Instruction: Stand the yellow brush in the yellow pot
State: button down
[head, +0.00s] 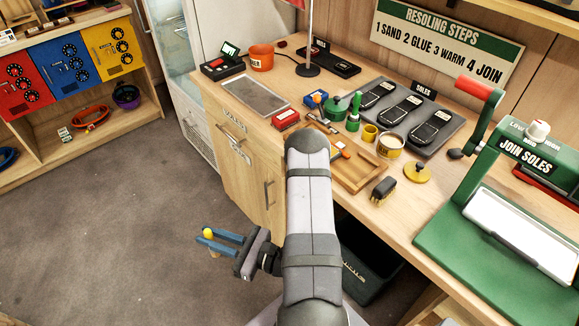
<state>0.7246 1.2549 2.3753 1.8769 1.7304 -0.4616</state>
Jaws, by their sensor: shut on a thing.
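My gripper (218,241), with blue fingers, is at the lower left, out over the floor and apart from the bench. It is shut on the yellow brush (208,233); its rounded yellow end shows above the fingers and a small tan part below them. The rest of the brush is hidden by the fingers. On the bench stands a small, empty-looking yellow pot (370,133). Just right of it is a larger open yellow tin (390,146) with pale contents and a label. I cannot tell which of the two the task calls the pot.
A yellow lid (417,173) and a dark-bristled brush (383,188) lie in front of the tin. A wooden tray (358,170) is to its left. A green cup (352,122) holding a green-handled tool stands behind. The green press (500,190) fills the right.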

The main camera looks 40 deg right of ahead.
jog(key=s+a+r+n+g+y+p, duration=0.4)
jog(key=s+r+n+g+y+p, duration=0.4)
jog(key=s+r+n+g, duration=0.55)
jog(key=s+d+r+n+g+h+p, duration=0.2)
jog(key=s+d+n+g+h+p, duration=0.35)
jog(key=d+g, duration=0.55)
jog(key=s+d+r+n+g+h+p, duration=0.2)
jog(key=s+d+n+g+h, duration=0.55)
jog(key=d, duration=0.65)
jog(key=d+r+n+t+h+p, duration=0.1)
jog(key=d+r+n+h, duration=0.2)
jog(key=d+n+h, duration=0.5)
jog(key=d+r+n+h+p, duration=0.25)
jog(key=d+h, duration=0.35)
jog(key=d, duration=0.7)
jog(key=w+d+r+n+t+h, duration=0.2)
jog(key=w+d+n+t, duration=0.1)
jog(key=w+t, duration=0.2)
jog(key=w+d+r+n+t+h+p, duration=0.1)
jog(key=w+d+r+n+t+h, duration=0.1)
jog(key=w, duration=0.6)
jog(key=w+d+r+n+t+h+p, duration=0.1)
jog(key=w+d+n+t+h, duration=0.2)
jog(key=w+d+n+t, duration=0.2)
jog(key=w+n+t, duration=0.1)
jog(key=t, duration=0.2)
jog(key=shift+w+d+r+h, duration=0.2)
jog(key=shift+r+h, duration=0.2)
